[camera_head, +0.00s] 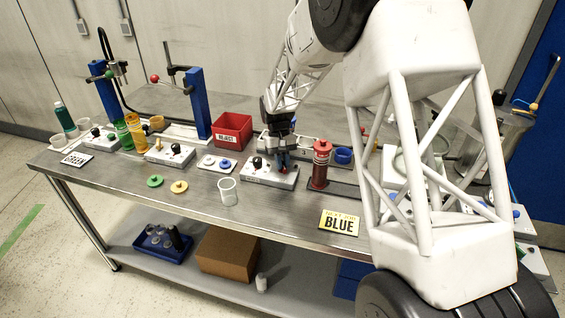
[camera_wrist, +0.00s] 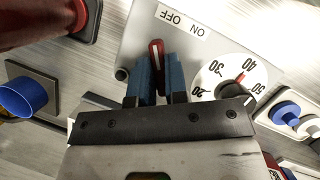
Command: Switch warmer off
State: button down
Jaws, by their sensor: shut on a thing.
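The warmer (camera_head: 262,178) is a light grey box on the bench with a black knob. A red switch lever (camera_wrist: 156,48) stands beside an upside-down ON/OFF label (camera_wrist: 183,21). My gripper (camera_head: 283,168) is down at the warmer's right part. In the wrist view its blue fingers (camera_wrist: 160,78) are shut on the lever, one on each side. The lever's lower part is hidden between the fingers.
A red bin (camera_head: 232,131) is behind. A clear cup (camera_head: 228,191) and a yellow BLUE sign (camera_head: 340,223) stand near the front edge.

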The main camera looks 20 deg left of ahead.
dwell(0.3)
jog(key=c, duration=1.1)
grip_release()
jog(key=shift+c, duration=0.2)
jog(key=shift+r, duration=0.1)
jog(key=v, duration=0.7)
jog(key=shift+a+r, duration=0.2)
jog(key=shift+r, duration=0.05)
jog(key=shift+w, duration=0.15)
